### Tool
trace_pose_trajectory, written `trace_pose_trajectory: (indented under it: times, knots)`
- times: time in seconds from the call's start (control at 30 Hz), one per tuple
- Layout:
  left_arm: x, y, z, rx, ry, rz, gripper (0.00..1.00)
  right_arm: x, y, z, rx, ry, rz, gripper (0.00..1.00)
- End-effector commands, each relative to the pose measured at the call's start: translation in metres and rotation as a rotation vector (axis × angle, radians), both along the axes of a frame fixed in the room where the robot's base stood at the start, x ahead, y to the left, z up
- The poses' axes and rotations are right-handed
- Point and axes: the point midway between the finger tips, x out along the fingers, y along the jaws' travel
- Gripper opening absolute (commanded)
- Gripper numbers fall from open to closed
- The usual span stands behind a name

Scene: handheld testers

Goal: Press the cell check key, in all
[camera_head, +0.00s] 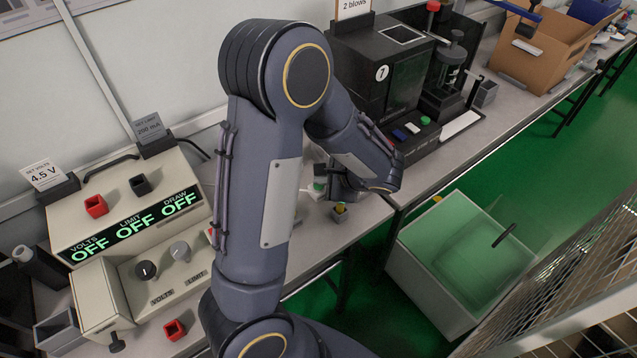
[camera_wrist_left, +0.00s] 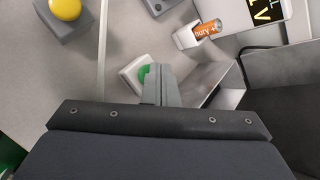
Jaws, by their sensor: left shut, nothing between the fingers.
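A round green key (camera_wrist_left: 145,73) sits on a white block (camera_wrist_left: 130,76) in the left wrist view; no label on it can be read. My left gripper (camera_wrist_left: 163,76) is shut and empty, its fingertips over the right edge of the green key. I cannot tell whether they touch it. An orange cell (camera_wrist_left: 205,30) lies in a white holder (camera_wrist_left: 186,37) beyond the key, close to a device with a dark display (camera_wrist_left: 262,10). In the head view my left arm hides most of this spot, and the gripper (camera_head: 332,190) shows only partly. My right gripper is not in view.
A yellow button on a grey block (camera_wrist_left: 65,10) stands left of the key. An open grey bin (camera_wrist_left: 222,85) is right of the fingers. A power supply reading OFF (camera_head: 135,228) stands left of my arm, a black machine (camera_head: 385,75) beyond it.

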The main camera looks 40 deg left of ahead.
Motion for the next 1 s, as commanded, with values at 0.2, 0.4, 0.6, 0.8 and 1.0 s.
trace_pose_trajectory:
  times: [0.2, 0.4, 0.6, 0.8, 1.0]
  knots:
    - [0.0, 0.0, 0.0, -0.001, 0.001, 0.001, 0.0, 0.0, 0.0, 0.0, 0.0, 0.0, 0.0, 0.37]
    - [0.0, 0.0, 0.005, -0.001, 0.0, 0.0, 0.0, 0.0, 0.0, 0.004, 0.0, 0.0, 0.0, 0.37]
    - [0.0, 0.0, 0.016, -0.001, 0.0, 0.0, 0.0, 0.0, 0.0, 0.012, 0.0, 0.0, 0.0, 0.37]
    - [0.0, 0.0, 0.018, -0.001, 0.001, 0.001, 0.0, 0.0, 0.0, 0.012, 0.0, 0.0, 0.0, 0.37]
    - [0.0, 0.0, 0.018, 0.0, 0.0, 0.0, 0.0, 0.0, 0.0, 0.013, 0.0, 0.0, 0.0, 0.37]
